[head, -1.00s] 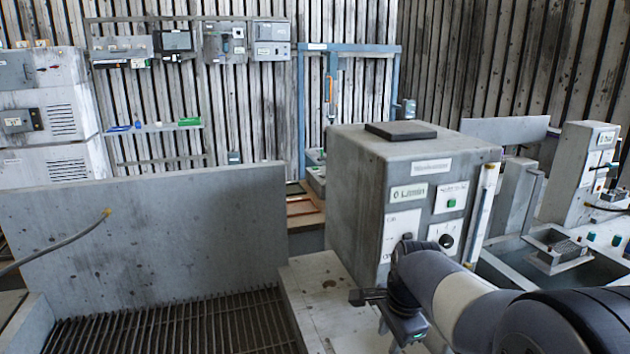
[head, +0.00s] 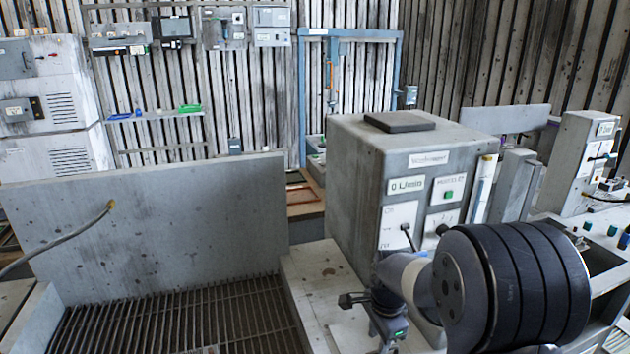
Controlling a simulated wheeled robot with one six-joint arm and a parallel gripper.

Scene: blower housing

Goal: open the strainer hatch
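I cannot make out for certain which part is the strainer hatch. A grey cabinet (head: 350,190) stands right of centre, with a flow display (head: 407,185) reading 0 L/min, a green button (head: 448,195) and white panels on its front. A small dark lever or knob (head: 405,232) shows on that front, just above my arm. A dark flat plate (head: 399,122) lies on the cabinet's top. My gripper (head: 352,300) is low in front of the cabinet, over the pale ledge, its dark fingers towards the left. Its opening is too small to judge. My arm hides the cabinet's lower front.
A pale ledge (head: 312,275) lies beside the cabinet, left of my gripper. A slatted grate (head: 180,325) and an upright grey panel (head: 150,220) with a hose (head: 60,240) are at left. A worktop with knobs (head: 600,230) and another control box (head: 583,165) stand at right.

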